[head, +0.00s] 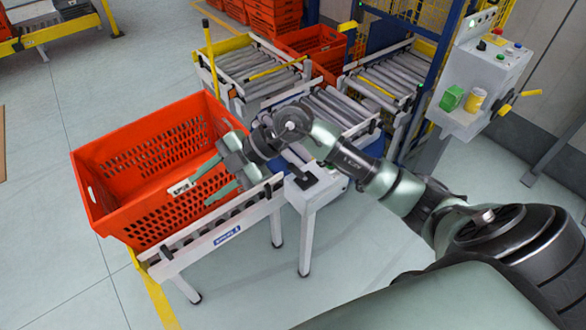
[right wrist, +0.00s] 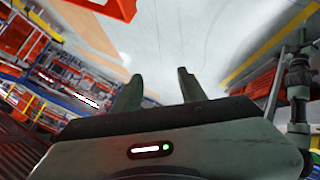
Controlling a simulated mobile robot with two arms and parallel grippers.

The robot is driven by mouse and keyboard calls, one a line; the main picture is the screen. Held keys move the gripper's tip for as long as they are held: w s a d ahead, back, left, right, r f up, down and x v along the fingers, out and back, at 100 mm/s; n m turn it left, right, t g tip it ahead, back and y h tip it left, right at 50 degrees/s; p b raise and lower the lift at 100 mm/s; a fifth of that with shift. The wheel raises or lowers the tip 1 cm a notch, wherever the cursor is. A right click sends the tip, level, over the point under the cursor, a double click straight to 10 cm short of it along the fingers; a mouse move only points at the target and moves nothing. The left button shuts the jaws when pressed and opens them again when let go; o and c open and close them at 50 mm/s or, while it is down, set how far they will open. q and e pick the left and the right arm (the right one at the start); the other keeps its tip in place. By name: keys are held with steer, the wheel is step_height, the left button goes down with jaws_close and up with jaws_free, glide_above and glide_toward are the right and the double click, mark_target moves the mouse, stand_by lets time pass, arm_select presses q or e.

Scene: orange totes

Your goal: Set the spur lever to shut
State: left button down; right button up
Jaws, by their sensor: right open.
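No lever in view carries a readable name, so I cannot tell which one is the spur lever. A yellow lever (head: 210,58) with a dark tip stands nearly upright at the left side of the roller conveyor. Another yellow handle (head: 516,101) sticks out from the control box at the right. My right gripper (head: 197,190) is open at the front wall of the large orange tote (head: 180,212), apart from both levers. In the right wrist view its two fingers (right wrist: 159,88) stand apart with nothing between them. My left gripper is out of view.
The tote sits on a roller stand (head: 222,228). A white post (head: 312,190) with a dark fitting stands beside it, under my right arm. Roller conveyors (head: 262,68) lie behind. The control box (head: 484,72) holds a green block and a yellow can. Floor is free at front and left.

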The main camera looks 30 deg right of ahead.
steer(key=w+d+f+m+g+h, duration=0.1)
steer(key=d+f+h, duration=0.15)
steer(key=d, duration=0.35)
steer(key=d+f+m+h, duration=0.1)
steer(key=d+m+h, duration=0.1)
steer(key=d+h, duration=0.3)
steer(key=m+g+h, duration=0.1)
steer(key=m+h, duration=0.1)
steer(key=h, duration=0.1)
glide_above(294, 169)
steer(key=shift+w+r, duration=0.3)
steer(key=shift+s+d+f+m, duration=0.1)
steer(key=shift+d+f+m, duration=0.05)
steer(key=shift+d+m, duration=0.25)
steer(key=f, duration=0.2)
steer(key=f+p, duration=0.1)
steer(key=f, duration=0.2)
steer(key=f+p, duration=0.1)
steer(key=f, duration=0.1)
steer(key=shift+w+f, duration=0.2)
steer(key=shift+w, duration=0.15)
jaws_close()
